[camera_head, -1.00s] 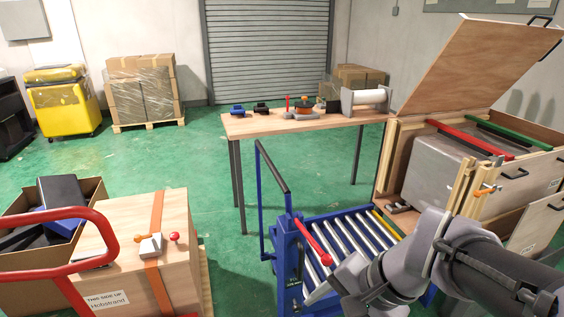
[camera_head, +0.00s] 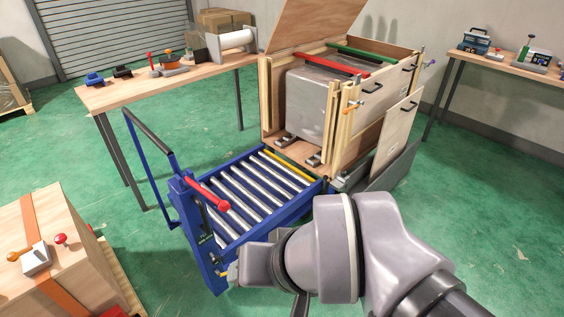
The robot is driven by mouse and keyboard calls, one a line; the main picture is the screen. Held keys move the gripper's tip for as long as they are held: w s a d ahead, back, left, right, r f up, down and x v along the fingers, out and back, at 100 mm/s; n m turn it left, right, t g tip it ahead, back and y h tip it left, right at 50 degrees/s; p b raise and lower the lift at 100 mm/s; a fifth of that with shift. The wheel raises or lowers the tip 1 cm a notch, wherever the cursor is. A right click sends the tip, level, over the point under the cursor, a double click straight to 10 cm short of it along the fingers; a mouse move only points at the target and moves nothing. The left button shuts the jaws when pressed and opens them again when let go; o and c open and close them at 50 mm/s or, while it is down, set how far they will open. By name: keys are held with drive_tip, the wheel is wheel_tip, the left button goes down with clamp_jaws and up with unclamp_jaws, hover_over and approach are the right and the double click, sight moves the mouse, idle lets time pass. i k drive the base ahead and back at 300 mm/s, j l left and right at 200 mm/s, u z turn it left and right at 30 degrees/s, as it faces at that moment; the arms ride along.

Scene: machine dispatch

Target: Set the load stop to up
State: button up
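A blue roller cart (camera_head: 190,222) stands in the middle, with steel rollers on its bed. A red-gripped lever (camera_head: 207,192) slants across the near left end of the bed, at the blue post. A yellow bar (camera_head: 289,167) lies across the far end, beside the open crate. No label tells which of these is the load stop. My grey arm reaches in from the lower right, and its far end (camera_head: 234,274) is near the cart's front corner, apart from the red lever in the picture. Its fingers cannot be made out clearly.
The open wooden crate (camera_head: 283,100) holds a large grey block and has red and green bars on top. A wooden table (camera_head: 110,97) with tools stands behind left. A strapped wooden box (camera_head: 75,262) is at lower left. Green floor is clear at right.

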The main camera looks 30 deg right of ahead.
sight(325, 177)
drive_tip(key=i+l+z, duration=0.25)
drive_tip(key=i+l, duration=0.2)
drive_tip(key=i+l+z, duration=0.2)
drive_tip(key=i+l, duration=0.2)
drive_tip(key=i+l+z, duration=0.25)
drive_tip(key=i, duration=0.4)
drive_tip(key=i+l+z, duration=0.2)
drive_tip(key=i, duration=0.35)
drive_tip(key=i+l+z, duration=0.25)
drive_tip(key=i, duration=0.3)
drive_tip(key=j, duration=0.1)
